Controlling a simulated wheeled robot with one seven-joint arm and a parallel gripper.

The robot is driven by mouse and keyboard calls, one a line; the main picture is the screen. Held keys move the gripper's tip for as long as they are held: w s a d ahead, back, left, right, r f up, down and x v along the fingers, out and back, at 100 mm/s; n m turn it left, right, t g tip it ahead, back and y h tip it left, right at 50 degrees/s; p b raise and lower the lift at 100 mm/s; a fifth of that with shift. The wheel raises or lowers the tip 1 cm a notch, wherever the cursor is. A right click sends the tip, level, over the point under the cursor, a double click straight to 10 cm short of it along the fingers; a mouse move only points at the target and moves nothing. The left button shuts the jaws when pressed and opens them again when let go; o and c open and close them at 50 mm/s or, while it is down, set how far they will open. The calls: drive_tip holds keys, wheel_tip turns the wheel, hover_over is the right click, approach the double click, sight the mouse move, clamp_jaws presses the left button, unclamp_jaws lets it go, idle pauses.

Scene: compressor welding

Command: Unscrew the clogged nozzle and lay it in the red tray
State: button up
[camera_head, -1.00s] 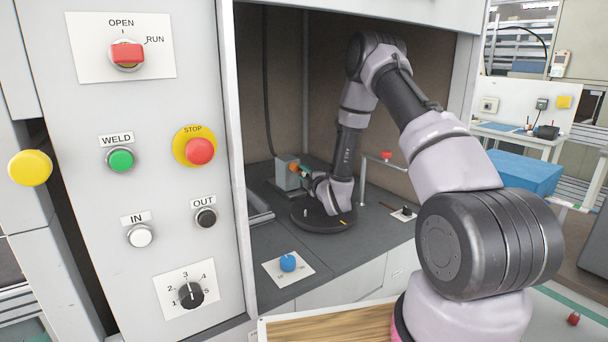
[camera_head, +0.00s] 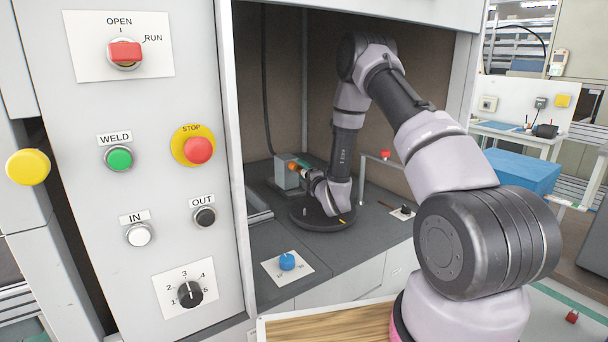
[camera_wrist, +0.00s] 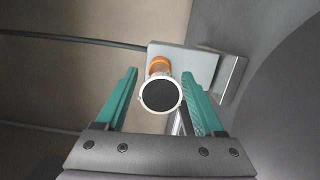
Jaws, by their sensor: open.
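In the wrist view the nozzle shows end-on as a dark round face with a white rim (camera_wrist: 160,95). An orange-brown part (camera_wrist: 158,65) sits behind it, against a light grey block (camera_wrist: 195,62). My gripper (camera_wrist: 160,74) is open, with one teal finger on each side of the nozzle and a visible gap on both sides. In the head view the orange part (camera_head: 293,166) shows small on the grey block (camera_head: 284,175) inside the booth, with my gripper (camera_head: 307,175) at it. I cannot make out a red tray in either view.
A dark round turntable (camera_head: 323,216) lies below my wrist. A post with a red top (camera_head: 385,155) stands to the right. The control panel (camera_head: 145,190) borders the booth opening on the left. A blue knob (camera_head: 287,261) sits on the front ledge. A wooden surface (camera_head: 330,328) lies in front.

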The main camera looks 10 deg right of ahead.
drive_tip(key=v, duration=1)
drive_tip(key=shift+s, duration=0.4)
drive_tip(key=shift+d, duration=0.1)
